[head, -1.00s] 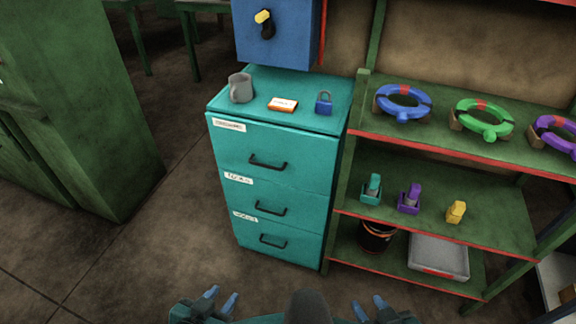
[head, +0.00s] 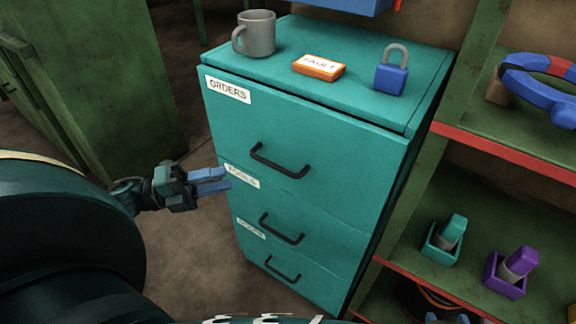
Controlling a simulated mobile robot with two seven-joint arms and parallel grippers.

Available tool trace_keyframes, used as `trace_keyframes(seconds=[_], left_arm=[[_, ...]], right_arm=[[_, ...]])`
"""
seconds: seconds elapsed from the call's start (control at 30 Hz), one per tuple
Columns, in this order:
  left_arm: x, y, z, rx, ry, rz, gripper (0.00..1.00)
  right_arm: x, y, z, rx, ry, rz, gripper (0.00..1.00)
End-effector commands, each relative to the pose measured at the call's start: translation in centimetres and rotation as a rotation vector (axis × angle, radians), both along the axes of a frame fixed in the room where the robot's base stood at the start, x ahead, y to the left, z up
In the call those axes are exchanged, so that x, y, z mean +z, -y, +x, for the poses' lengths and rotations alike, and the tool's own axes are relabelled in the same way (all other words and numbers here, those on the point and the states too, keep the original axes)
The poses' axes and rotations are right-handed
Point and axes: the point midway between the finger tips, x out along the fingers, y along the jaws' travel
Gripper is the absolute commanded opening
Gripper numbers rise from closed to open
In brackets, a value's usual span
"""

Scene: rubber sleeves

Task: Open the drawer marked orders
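The teal drawer cabinet (head: 300,200) stands in the middle of the head view. Its top drawer (head: 310,125) carries a white label reading ORDERS (head: 228,89) and a black bar handle (head: 279,162). This drawer looks closed. My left gripper (head: 222,180) is in front of the cabinet's left side, left of and slightly lower than that handle. Its two blue fingers are apart with nothing between them, and it is clear of the handle. My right gripper is not in view.
A grey mug (head: 256,34), an orange FAULT box (head: 319,66) and a blue padlock (head: 392,76) stand on the cabinet top. Two lower drawers have handles (head: 281,229). A green shelf rack (head: 500,175) adjoins on the right. A green cabinet (head: 100,75) stands left.

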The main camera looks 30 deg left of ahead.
Motion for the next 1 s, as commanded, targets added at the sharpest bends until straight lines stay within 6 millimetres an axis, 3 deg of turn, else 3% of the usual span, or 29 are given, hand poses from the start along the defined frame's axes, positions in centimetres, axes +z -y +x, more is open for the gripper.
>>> trace_keyframes(seconds=[0.6,1.0], left_arm=[[1.6,8.4,7.0,-0.002,0.005,-0.004,0.32],[1.8,9.8,8.2,0.000,-0.001,-0.004,0.32]], right_arm=[[-0.7,-0.3,0.4,0.013,0.029,-0.019,0.36],[-0.6,-0.3,0.5,0.012,0.044,-0.016,0.36]])
